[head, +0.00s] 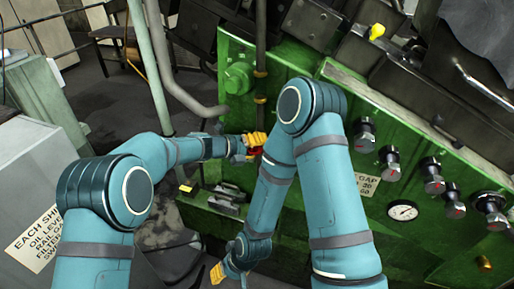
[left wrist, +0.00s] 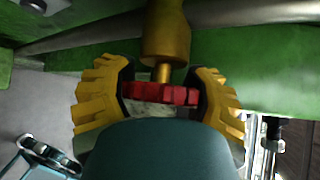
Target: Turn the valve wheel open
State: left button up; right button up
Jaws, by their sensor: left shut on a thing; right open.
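The valve wheel (left wrist: 170,93) is small and red, on a brass-coloured stem and fitting (left wrist: 165,35) in the left wrist view. The yellow ridged fingers of my left gripper (head: 254,143) close on it from both sides. In the head view the wheel is mostly hidden by these fingers; only a bit of red shows. My right gripper (head: 217,273) is open and low, below and left of the left gripper, apart from the wheel. My right arm partly covers its surroundings.
The green machine (head: 300,215) carries several chrome knobs (head: 365,135) and a round gauge (head: 402,210) at right. Grey pipes (head: 160,60) stand left of the wheel. A grey cabinet (head: 35,165) is at left. Dark floor (head: 110,100) shows between.

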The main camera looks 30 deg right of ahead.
pick_arm(q)
jog(key=n+g+h+b, duration=0.1)
jog(key=n+h+b, duration=0.1)
jog(key=b, duration=0.2)
jog(key=shift+f+h, duration=0.1)
jog(key=shift+h, duration=0.3)
jog(key=shift+n+h+b, duration=0.7)
jog(key=shift+b, duration=0.5)
jog(key=shift+s+r+g, duration=0.1)
jog(key=shift+r+g, duration=0.15)
jog(key=shift+g, duration=0.15)
jog(key=o, duration=1.3)
jog(key=shift+r, duration=0.1)
jog(key=a, duration=0.8)
jog(key=w+a, duration=0.1)
jog(key=a, duration=0.3)
